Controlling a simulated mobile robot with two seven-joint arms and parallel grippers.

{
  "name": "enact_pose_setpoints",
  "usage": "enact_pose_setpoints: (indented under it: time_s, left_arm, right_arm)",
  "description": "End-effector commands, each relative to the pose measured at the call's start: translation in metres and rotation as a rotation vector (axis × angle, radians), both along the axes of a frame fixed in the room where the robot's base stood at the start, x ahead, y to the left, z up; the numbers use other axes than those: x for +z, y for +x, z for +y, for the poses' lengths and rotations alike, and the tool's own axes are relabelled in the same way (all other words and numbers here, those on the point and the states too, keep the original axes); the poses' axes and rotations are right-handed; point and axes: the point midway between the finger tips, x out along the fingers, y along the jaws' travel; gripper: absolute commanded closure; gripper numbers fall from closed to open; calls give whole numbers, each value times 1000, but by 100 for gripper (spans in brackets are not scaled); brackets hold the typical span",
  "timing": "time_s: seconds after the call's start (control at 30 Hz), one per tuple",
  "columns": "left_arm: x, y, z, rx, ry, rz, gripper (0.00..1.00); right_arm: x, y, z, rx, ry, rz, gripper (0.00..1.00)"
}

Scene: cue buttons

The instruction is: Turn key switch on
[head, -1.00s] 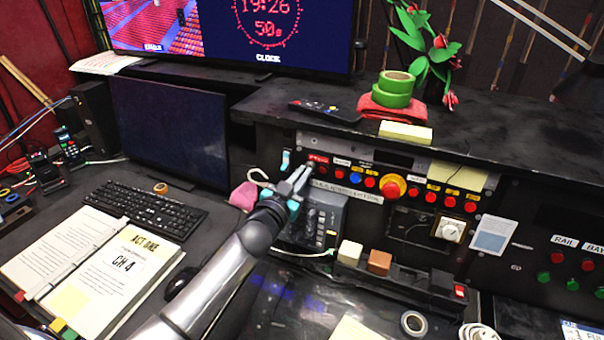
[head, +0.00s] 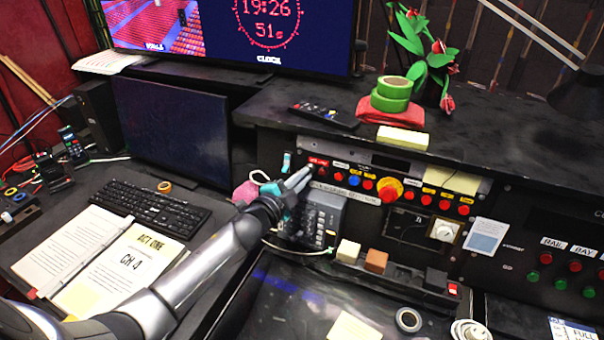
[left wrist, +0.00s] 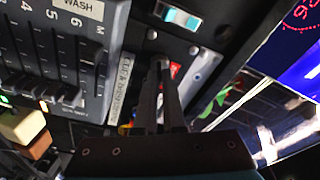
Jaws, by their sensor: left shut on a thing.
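My left gripper (head: 308,171) is at the left end of the control panel (head: 442,177), just under a red label (head: 318,161). Its fingers are shut on the key switch there, which they almost wholly hide. In the left wrist view the two dark fingers (left wrist: 163,64) reach to the panel face and stand close together. The key's own angle cannot be made out. My right gripper is not in view.
A row of coloured buttons, with a large yellow-ringed red one (head: 389,190), runs right of the gripper. A grey fader box (head: 322,217) sits close below it. A blue-green rocker switch (head: 286,163) is just left. A monitor (head: 175,130) stands further left.

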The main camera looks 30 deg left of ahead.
Motion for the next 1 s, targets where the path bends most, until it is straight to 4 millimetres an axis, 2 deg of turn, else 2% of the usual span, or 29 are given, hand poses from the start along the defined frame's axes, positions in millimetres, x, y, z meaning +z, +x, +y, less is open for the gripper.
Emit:
enact_pose_setpoints:
  time_s: [0.2, 0.5, 1.0]
  left_arm:
    - [2, 0, 0, -29, 189, 11, 100]
    - [1, 0, 0, -56, 377, 23, 100]
    - [0, 0, 0, -70, 472, 28, 100]
  right_arm:
    - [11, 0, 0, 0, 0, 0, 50]
    - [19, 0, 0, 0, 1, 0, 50]
    - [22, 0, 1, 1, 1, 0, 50]
